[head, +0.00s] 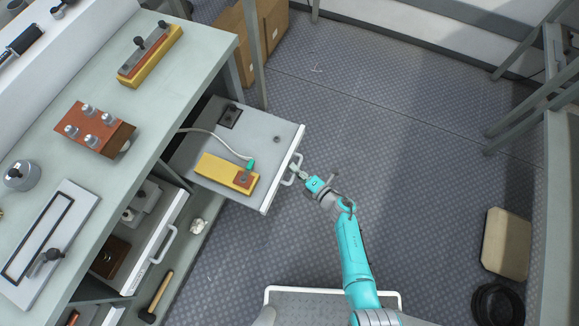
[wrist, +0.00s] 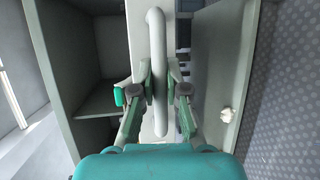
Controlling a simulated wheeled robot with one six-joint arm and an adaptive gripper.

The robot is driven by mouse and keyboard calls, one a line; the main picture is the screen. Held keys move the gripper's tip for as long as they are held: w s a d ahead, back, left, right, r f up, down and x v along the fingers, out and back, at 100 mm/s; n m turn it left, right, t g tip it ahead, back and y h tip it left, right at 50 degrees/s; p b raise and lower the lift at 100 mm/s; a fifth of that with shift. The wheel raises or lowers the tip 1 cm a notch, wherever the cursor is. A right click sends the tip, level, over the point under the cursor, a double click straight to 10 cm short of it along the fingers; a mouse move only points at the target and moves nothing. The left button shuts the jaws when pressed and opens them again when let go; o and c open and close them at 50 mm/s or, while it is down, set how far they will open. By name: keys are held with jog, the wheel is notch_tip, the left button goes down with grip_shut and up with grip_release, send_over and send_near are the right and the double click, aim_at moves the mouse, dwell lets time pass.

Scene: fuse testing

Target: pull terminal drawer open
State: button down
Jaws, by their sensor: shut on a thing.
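The terminal drawer (head: 215,140) stands pulled out from under the workbench in the head view, showing its inside. Its front carries a pale bar handle (head: 294,169). In the wrist view the handle (wrist: 157,70) runs upright through the middle. My gripper (head: 300,174) is at the drawer front, and in the wrist view its two fingers (wrist: 159,88) close on the handle from both sides. In the drawer lie a yellow block with a brown end (head: 218,169), a teal-tipped cable (head: 220,139) and a small dark socket piece (head: 230,115).
A second drawer (head: 163,245) with a handle stands partly open at lower left. The workbench (head: 150,115) holds several fixtures. A tan pad (head: 506,243) lies at right.

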jog(key=shift+s+d, duration=0.2)
jog(key=shift+d, duration=0.3)
jog(key=shift+s+d, duration=0.15)
jog(key=shift+d, duration=0.3)
jog(key=c, duration=1.5)
grip_release()
jog(key=shift+o, duration=0.2)
jog(key=v, duration=1.2)
jog(key=shift+r, duration=0.1)
